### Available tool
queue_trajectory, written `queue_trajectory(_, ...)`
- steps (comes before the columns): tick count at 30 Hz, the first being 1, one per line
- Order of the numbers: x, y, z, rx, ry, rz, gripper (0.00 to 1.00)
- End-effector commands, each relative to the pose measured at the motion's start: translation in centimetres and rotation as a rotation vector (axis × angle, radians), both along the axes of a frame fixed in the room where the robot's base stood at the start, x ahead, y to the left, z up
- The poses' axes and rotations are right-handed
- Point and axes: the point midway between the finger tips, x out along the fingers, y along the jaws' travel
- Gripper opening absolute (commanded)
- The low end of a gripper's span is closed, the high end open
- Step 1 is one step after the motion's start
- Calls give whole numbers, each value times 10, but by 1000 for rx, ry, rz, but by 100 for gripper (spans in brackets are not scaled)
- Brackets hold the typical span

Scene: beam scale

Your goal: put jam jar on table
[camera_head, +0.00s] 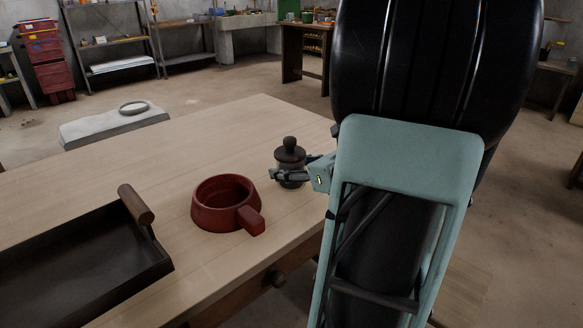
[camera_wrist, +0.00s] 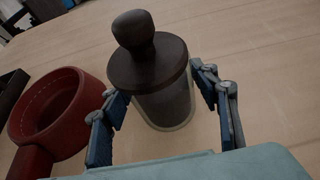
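The jam jar (camera_head: 290,152) is a small glass jar with a dark lid and round knob. It stands upright on the wooden table (camera_head: 240,130), near the right edge in the head view. In the wrist view the jar (camera_wrist: 163,103) is between the two fingers of my gripper (camera_wrist: 160,92), one on each side. The fingers are spread, with narrow gaps visible between them and the glass. In the head view my gripper (camera_head: 298,175) reaches the jar from the right and hides part of its lower body.
A red round pot with a stub handle (camera_head: 222,204) stands left of the jar; it is close to the left finger in the wrist view (camera_wrist: 62,105). A dark tray with a wooden handle (camera_head: 85,262) lies at the table's left. The table is bare behind the jar.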

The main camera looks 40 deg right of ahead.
Motion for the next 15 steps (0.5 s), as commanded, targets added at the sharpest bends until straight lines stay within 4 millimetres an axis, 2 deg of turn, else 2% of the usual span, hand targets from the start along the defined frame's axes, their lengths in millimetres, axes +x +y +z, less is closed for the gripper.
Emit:
queue_trajectory(2, 0, 0, 0, 0, 0, 0, 66)
queue_trajectory(13, 0, 0, 6, 0, 0, 0, 66)
queue_trajectory(15, -8, -2, 9, -2, 0, -4, 66)
